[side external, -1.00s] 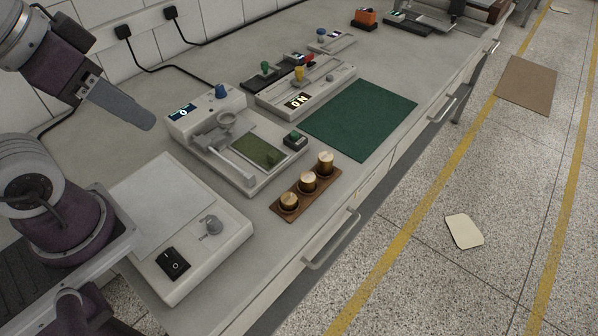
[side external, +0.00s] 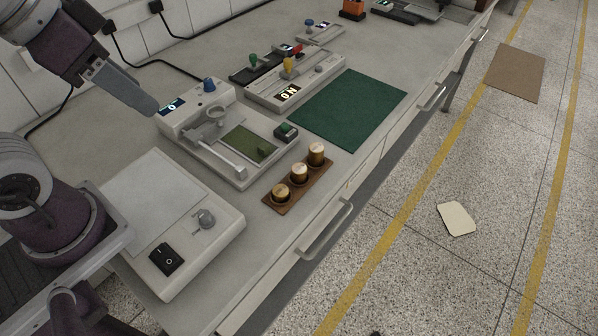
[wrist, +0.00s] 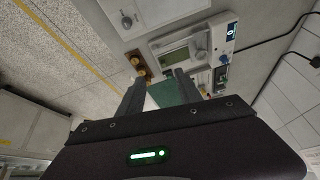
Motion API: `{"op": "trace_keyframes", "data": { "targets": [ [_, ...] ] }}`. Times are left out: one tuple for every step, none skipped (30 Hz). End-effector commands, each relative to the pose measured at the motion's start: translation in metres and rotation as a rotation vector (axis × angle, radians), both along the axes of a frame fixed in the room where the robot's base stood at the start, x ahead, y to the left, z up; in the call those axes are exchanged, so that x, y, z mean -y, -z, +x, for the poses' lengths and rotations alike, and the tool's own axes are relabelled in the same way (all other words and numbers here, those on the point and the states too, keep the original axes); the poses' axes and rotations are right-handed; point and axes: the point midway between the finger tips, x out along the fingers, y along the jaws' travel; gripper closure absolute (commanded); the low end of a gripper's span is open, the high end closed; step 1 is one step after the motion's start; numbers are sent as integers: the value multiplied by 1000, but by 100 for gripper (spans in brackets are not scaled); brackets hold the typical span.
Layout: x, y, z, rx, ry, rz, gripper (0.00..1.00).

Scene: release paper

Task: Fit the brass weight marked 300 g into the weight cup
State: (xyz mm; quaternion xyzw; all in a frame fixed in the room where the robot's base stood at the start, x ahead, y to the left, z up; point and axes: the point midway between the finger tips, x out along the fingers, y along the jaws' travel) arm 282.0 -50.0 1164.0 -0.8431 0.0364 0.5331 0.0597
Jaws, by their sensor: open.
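Three brass weights stand upright in a row on a brown wooden block (side external: 269,204): a near one (side external: 281,193), a middle one (side external: 300,174) and a far one (side external: 316,154). Their markings are too small to read, so I cannot tell which is 300 g. A small grey round cup (side external: 217,115), apparently the weight cup, sits on the white device with a green window. My gripper (side external: 152,108) is above and left of that device, well away from the weights. In the wrist view my gripper (wrist: 159,78) has its fingers apart with nothing between them.
A white box with a black switch (side external: 167,260) stands at the near left. A green mat (side external: 348,108) lies beyond the weights. A second device with coloured knobs (side external: 290,90) stands behind. The bench's front edge with handles runs close to the weights.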

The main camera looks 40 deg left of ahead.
Motion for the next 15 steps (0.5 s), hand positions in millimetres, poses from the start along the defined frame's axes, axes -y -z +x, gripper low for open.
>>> {"op": "trace_keyframes", "data": {
  "targets": [
    [5, 1, 23, -48, 95, 42, 59],
    [9, 3, 38, -76, 167, 71, 59],
    [16, 8, 60, -113, 269, 109, 59],
    [22, 14, 77, -139, 348, 136, 59],
    [29, 22, 93, -165, 427, 161, 59],
    [39, 35, 114, -199, 532, 189, 59],
    [46, 48, 129, -224, 611, 207, 59],
    [55, 61, 143, -246, 690, 224, 59],
    [66, 81, 158, -276, 791, 242, 59],
    [74, 96, 169, -296, 865, 252, 59],
    [82, 112, 178, -312, 931, 260, 59],
    [92, 132, 187, -332, 1011, 268, 59],
    [98, 145, 192, -344, 1066, 272, 59],
    [103, 158, 196, -355, 1112, 276, 59],
    [109, 172, 200, -366, 1162, 278, 59]
  ]
}}
